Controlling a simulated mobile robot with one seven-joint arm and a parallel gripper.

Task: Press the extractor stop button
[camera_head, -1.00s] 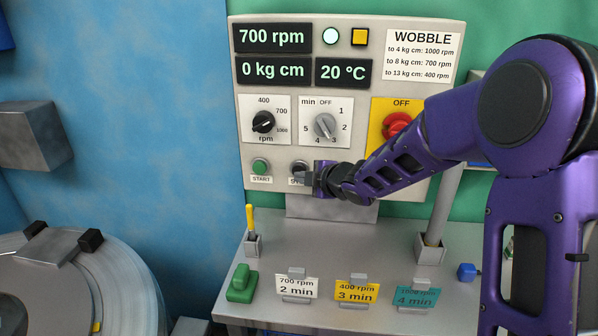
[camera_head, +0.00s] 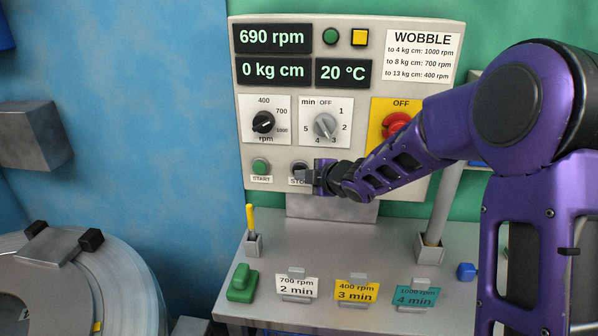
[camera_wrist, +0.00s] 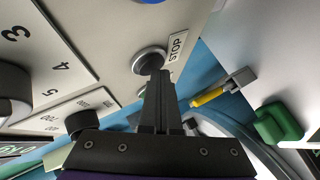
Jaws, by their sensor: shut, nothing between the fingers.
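The extractor stop button (camera_wrist: 149,60) is a dark round button in a silver ring, with a "STOP" label beside it in the wrist view. In the head view the stop button (camera_head: 299,167) is mostly covered by my gripper. My gripper (camera_head: 297,176) is shut and empty, its fingers pointing at the panel. In the wrist view the fingertips (camera_wrist: 158,74) overlap the near edge of the button; they look to be at or touching it. The control panel (camera_head: 352,153) is light grey. Its speed display (camera_head: 272,38) reads 690 rpm, and the round lamp (camera_head: 331,36) is dark green.
The green start button (camera_head: 260,166) is left of the stop button. Below are a bench (camera_head: 330,256) with cards, a yellow-handled tool (camera_head: 250,217) in a holder and a green block (camera_head: 242,284). A drum (camera_head: 124,284) stands at lower left.

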